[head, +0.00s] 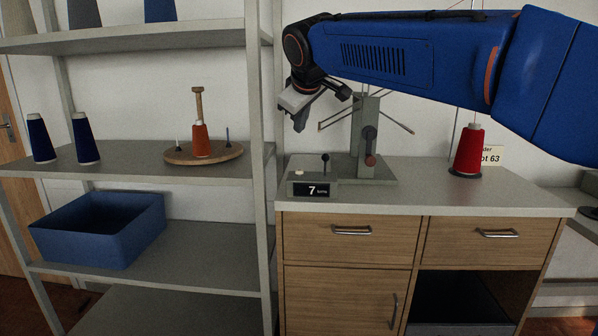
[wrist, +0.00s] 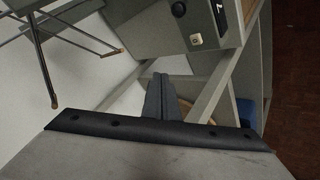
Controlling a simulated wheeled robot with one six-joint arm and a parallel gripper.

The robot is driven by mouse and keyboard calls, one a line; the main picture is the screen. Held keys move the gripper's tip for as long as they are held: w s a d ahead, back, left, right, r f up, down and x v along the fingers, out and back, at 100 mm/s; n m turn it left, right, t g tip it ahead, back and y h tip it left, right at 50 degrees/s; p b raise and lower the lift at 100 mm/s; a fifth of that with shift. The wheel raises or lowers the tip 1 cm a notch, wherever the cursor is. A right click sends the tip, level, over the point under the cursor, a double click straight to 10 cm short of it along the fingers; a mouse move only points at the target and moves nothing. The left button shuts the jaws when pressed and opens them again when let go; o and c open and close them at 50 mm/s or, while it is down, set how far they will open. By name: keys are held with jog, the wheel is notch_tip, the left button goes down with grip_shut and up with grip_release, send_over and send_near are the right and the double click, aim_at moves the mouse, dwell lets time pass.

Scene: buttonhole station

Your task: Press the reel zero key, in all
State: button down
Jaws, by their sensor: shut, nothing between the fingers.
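In the wrist view the cream key (wrist: 196,40) and black knob (wrist: 179,9) show at the top. My gripper (head: 299,127) is above the counter, pointing down, apart from the key. In the wrist view its fingers (wrist: 160,80) are together and empty. The grey reel stand (head: 362,130) with thin wire arms rises behind the counter.
A red thread cone (head: 468,151) stands right on the cabinet top (head: 430,190). The shelf rack (head: 262,140) stands close left, with blue cones (head: 85,138), a wooden spool stand (head: 204,152) and a blue bin (head: 100,230). Reel arms (wrist: 75,35) extend near my gripper.

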jog(key=shift+f, duration=0.1)
jog(key=shift+f, duration=4.3)
jog(key=shift+f, duration=0.1)
jog(key=shift+f, duration=0.3)
jog(key=shift+f, duration=0.55)
jog(key=shift+r, duration=0.95)
jog(key=shift+r, duration=0.1)
jog(key=shift+r, duration=2.4)
